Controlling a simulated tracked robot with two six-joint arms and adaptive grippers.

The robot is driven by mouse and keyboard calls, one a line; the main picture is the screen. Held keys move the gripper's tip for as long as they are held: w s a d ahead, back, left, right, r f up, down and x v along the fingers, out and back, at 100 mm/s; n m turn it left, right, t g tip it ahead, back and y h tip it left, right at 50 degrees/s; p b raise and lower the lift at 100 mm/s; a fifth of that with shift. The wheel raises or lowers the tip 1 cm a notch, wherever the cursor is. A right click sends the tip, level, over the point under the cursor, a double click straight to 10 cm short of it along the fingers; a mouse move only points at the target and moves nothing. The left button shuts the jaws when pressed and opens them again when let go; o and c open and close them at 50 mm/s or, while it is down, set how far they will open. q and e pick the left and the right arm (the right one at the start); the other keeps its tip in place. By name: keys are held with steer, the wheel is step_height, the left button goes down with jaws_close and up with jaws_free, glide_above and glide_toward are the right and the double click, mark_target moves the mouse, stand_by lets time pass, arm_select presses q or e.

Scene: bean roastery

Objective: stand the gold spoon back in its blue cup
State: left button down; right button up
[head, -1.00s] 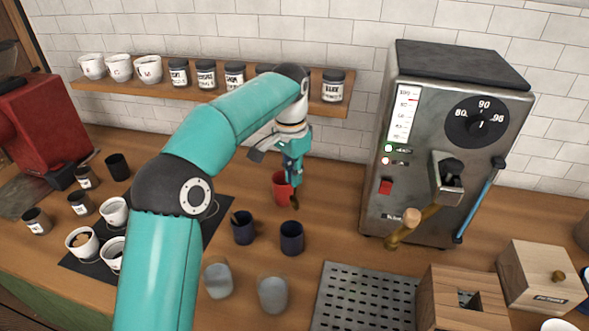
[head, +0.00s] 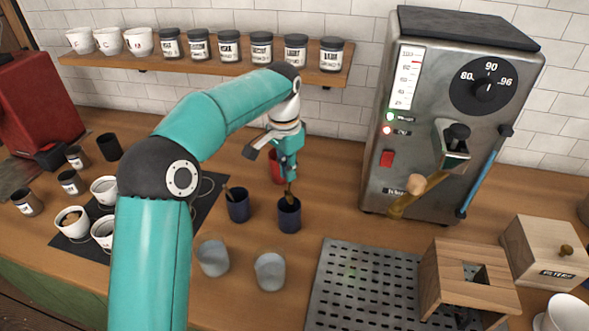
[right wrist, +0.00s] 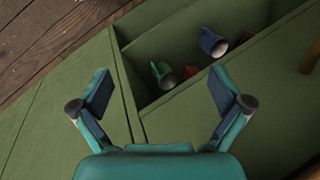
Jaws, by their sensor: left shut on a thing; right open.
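My left gripper (head: 288,172) is shut on the gold spoon (head: 289,189), which hangs roughly upright below it. The spoon's lower end is at the mouth of the right-hand dark blue cup (head: 289,219); I cannot tell how far inside it is. A second dark blue cup (head: 238,210) stands to the left with a brownish spoon (head: 228,192) leaning in it. A red cup (head: 274,168) stands behind, partly hidden by the gripper. My right gripper (right wrist: 160,92) is open and empty in the right wrist view, away from the cups.
Two grey cups (head: 270,272) (head: 213,257) stand in front of the blue cups. A perforated metal tray (head: 343,270) and wooden boxes (head: 462,276) lie to the right, a metal machine (head: 440,110) behind. Green compartments (right wrist: 180,105) with several cups show below my right gripper.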

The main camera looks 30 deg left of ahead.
arm_select(q)
steer(key=shift+f+b, duration=1.5)
steer(key=shift+f, duration=1.2)
steer(key=c, duration=1.2)
jaws_free()
step_height(320, 180, up, 12)
steer(key=shift+s, duration=0.3)
steer(key=shift+a+f, duration=0.1)
